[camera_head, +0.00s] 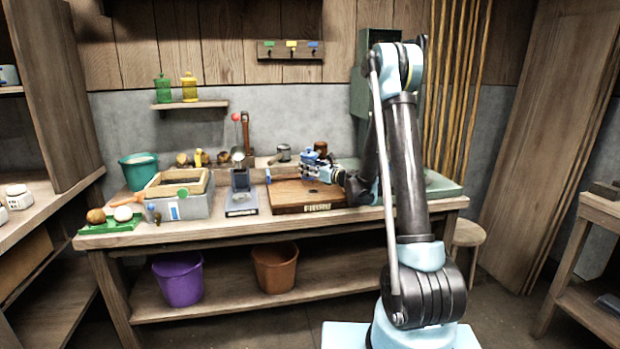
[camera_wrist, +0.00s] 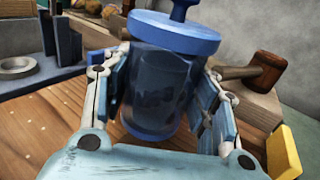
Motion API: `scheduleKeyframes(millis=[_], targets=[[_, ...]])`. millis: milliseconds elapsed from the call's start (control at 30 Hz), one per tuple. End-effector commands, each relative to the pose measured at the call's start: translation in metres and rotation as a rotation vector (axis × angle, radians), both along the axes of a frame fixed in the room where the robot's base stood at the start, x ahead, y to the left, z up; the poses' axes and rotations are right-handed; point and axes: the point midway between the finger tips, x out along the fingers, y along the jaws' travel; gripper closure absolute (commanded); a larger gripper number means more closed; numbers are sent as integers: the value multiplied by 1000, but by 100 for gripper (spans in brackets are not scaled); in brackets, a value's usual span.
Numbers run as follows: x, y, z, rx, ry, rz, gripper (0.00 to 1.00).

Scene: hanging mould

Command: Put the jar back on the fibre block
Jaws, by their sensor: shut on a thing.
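My gripper (camera_wrist: 160,105) is shut on a blue see-through jar (camera_wrist: 155,90) with a blue knobbed lid, its fingers on both sides of it. The jar is slightly tilted in the wrist view and looks empty. In the head view the blue jar (camera_head: 311,160) and my gripper (camera_head: 318,172) are over the back right part of a brown wooden block (camera_head: 288,196) with a label on its front edge, likely the fibre block. This block also shows in the wrist view (camera_wrist: 40,125). I cannot tell whether the jar's base touches it.
A wooden mallet (camera_wrist: 268,72) lies close behind the jar, to the right. A grey stand (camera_head: 241,200) is left of the block, then a grey box (camera_head: 190,205) with a wooden frame. Green (camera_head: 163,90) and yellow (camera_head: 189,88) jars stand on a wall shelf. The block's front is clear.

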Motion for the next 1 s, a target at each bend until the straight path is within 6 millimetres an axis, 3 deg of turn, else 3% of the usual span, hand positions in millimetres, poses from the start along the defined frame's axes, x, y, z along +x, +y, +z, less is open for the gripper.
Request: scheduleKeyframes(millis=[300, 667, 700, 767, 1000], targets=[[0, -1, -33, 0, 0, -1, 83], [0, -1, -36, 0, 0, -1, 83], [0, -1, -36, 0, 0, -1, 42], [0, -1, -36, 0, 0, -2, 29], [0, -2, -36, 0, 0, -2, 27]])
